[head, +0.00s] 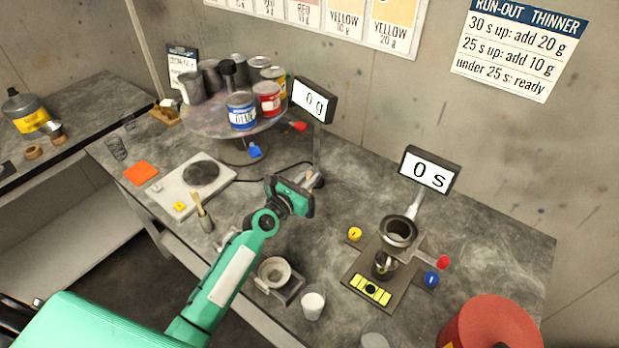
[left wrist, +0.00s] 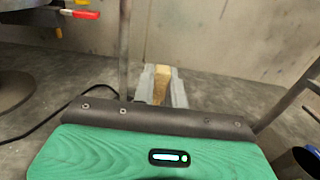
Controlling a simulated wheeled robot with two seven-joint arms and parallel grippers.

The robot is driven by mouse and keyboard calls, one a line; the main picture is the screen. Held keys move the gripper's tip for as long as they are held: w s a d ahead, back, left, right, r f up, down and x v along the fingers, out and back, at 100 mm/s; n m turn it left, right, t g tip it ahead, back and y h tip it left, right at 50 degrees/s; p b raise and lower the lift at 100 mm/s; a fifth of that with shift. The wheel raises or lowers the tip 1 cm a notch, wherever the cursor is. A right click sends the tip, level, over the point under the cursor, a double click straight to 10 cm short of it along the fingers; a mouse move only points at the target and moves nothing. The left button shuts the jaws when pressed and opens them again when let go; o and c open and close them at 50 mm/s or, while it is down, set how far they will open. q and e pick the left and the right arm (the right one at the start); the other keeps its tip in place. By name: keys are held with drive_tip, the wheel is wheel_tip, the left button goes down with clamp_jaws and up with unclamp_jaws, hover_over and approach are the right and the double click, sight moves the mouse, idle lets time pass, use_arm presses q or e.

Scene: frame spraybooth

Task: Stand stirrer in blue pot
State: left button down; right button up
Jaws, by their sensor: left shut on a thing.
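My left gripper (head: 311,180) is shut on a wooden stirrer above the middle of the bench. In the left wrist view the pale stirrer (left wrist: 161,82) shows between the two grey fingers (left wrist: 162,90); most of it is hidden. In the head view the gripper mostly covers it. The blue pot (head: 241,111), a tin with a blue band and white label, stands at the front of the round raised stand, up and left of my gripper. The gripper is apart from it. My right gripper is not in view.
The round stand (head: 194,122) carries several other tins, including a red one (head: 267,98). A scale display (head: 314,99) on a post stands behind my gripper. A timer (head: 429,170) and cup stand (head: 353,268) are at right. A hotplate (head: 165,192) lies left.

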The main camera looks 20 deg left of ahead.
use_arm(q)
drive_tip(key=c, duration=1.4)
unclamp_jaws()
drive_tip(key=shift+o, duration=0.3)
drive_tip(key=shift+s, duration=0.1)
drive_tip(key=v, duration=1)
